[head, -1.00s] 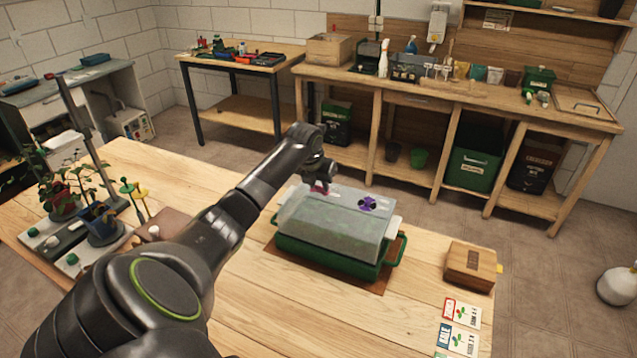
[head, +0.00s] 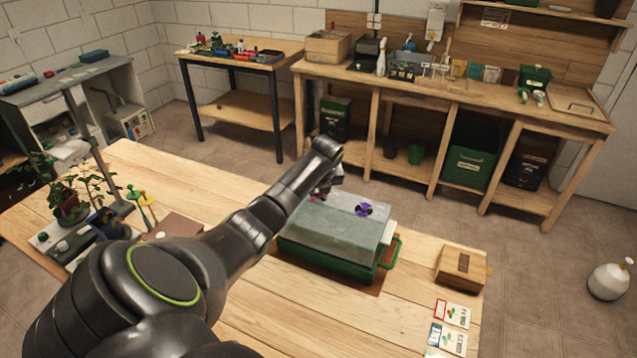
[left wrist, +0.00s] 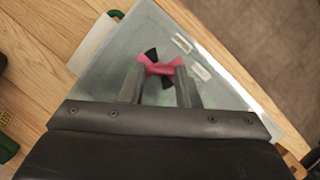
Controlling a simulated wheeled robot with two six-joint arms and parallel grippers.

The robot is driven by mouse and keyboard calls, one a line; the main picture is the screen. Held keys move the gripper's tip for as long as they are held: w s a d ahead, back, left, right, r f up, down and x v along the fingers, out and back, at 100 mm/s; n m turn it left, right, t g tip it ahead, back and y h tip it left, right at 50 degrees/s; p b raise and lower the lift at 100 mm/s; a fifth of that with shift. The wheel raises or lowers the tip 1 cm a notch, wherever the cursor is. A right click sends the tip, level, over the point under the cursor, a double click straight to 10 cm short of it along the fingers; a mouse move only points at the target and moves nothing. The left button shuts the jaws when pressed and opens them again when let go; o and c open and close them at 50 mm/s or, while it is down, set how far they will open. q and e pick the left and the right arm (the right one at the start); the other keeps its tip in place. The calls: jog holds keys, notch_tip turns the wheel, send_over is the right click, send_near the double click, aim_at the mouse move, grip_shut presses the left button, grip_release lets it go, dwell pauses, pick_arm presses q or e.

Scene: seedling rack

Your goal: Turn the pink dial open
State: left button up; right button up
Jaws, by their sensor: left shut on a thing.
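The pink dial (left wrist: 160,67) sits on the translucent lid (left wrist: 205,40) of the green seedling tray. In the left wrist view my left gripper (left wrist: 160,74) is shut on the pink dial, one finger on each side. Black vent openings show beside the dial. In the head view the lid (head: 345,226) covers the green tray (head: 335,263), and my left arm reaches over its left end, mostly hiding the pink dial (head: 318,198). A purple dial (head: 364,210) sits on the lid to the right. My right gripper is not in view.
A wooden box (head: 460,266) and seed cards (head: 447,325) lie right of the tray. Potted plants (head: 72,205) and a brown block (head: 174,226) stand to the left. The table front between tray and cards is clear.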

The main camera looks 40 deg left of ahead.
pick_arm(q)
jog(key=n, duration=0.1)
jog(key=n+g+p, duration=0.1)
jog(key=shift+w+d+r+n+y, duration=0.15)
jog(key=shift+n+y, duration=0.15)
jog(key=shift+n, duration=0.1)
jog(key=n+g, duration=0.1)
jog(key=n, duration=0.1)
jog(key=shift+w+n+p, duration=0.15)
jog(key=shift+n+p, duration=0.15)
jog(key=shift+n, duration=0.1)
jog(key=shift+w+f+n+g+b, duration=0.15)
jog(key=shift+n+g+b, duration=0.1)
jog(key=shift+n, duration=0.35)
jog(key=shift+s+f+n+g+b, duration=0.1)
jog(key=shift+n+g+b, duration=0.15)
jog(key=shift+n, duration=0.35)
jog(key=shift+w+n+g+b, duration=0.1)
jog(key=shift+n+g+b, duration=0.3)
jog(key=shift+n+b, duration=0.55)
jog(key=shift+r+n, duration=0.1)
jog(key=shift+n, duration=0.35)
jog(key=o, duration=1)
